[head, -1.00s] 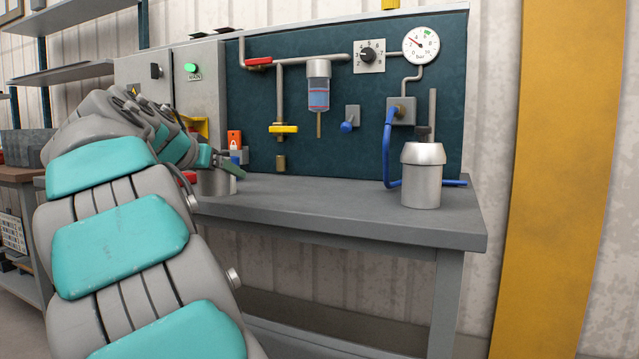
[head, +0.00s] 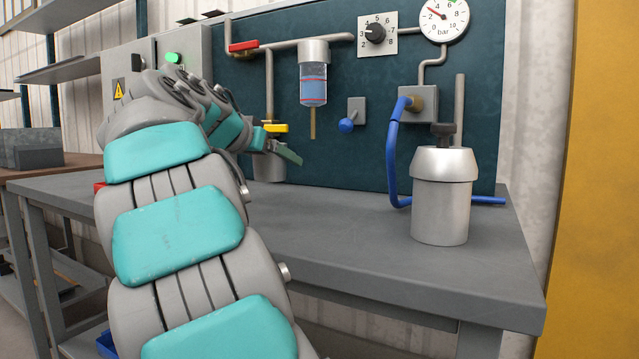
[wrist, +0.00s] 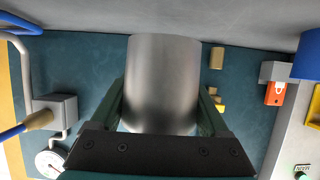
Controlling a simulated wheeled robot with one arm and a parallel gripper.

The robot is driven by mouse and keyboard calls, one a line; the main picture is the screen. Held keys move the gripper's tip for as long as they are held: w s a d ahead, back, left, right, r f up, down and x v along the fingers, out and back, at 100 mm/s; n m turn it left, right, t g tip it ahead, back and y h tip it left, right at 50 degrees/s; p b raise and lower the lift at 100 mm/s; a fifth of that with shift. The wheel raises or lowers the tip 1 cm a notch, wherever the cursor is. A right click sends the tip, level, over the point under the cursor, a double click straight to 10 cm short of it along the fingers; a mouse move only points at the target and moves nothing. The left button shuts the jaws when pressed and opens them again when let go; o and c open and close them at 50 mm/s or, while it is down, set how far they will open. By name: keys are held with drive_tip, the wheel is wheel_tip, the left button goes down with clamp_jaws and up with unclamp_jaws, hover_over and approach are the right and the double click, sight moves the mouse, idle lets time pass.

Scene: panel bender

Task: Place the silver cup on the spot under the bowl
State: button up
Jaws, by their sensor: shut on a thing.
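The silver cup (wrist: 163,80) fills the middle of the wrist view, with my gripper (wrist: 160,105) shut on its sides. In the head view the cup (head: 268,168) is small and partly hidden behind my gripper (head: 283,150). It is near the back panel, below the yellow-handled valve. I cannot tell whether its base touches the bench. The clear bowl (head: 313,88), with red bands and a thin drain tube, hangs on the panel to the right of the cup and higher. No marked spot shows on the bench below it.
The grey bench (head: 350,235) is bare between the cup and a large silver canister (head: 440,205) at right. A blue hose (head: 392,155) loops down behind the canister. A blue knob (head: 346,125) sticks out from the panel. An orange box (wrist: 275,93) shows in the wrist view.

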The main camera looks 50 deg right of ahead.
drive_tip(key=w+d, duration=0.1)
drive_tip(key=d, duration=0.3)
drive_tip(key=w+d+f+p, duration=0.1)
drive_tip(key=d, duration=0.4)
drive_tip(key=w+d, duration=0.1)
drive_tip(key=d, duration=0.4)
drive_tip(key=shift+f+p, duration=0.2)
drive_tip(key=shift+p, duration=0.1)
drive_tip(key=shift+d+f, duration=0.15)
drive_tip(key=shift+f, duration=1.6)
drive_tip(key=shift+f+b, duration=0.25)
drive_tip(key=shift+b, duration=0.2)
drive_tip(key=o, duration=1.2)
drive_tip(key=shift+r, duration=0.2)
drive_tip(key=shift+r+p, duration=0.15)
drive_tip(key=shift+p, duration=0.2)
drive_tip(key=b+v, duration=0.1)
drive_tip(key=v, duration=1.1)
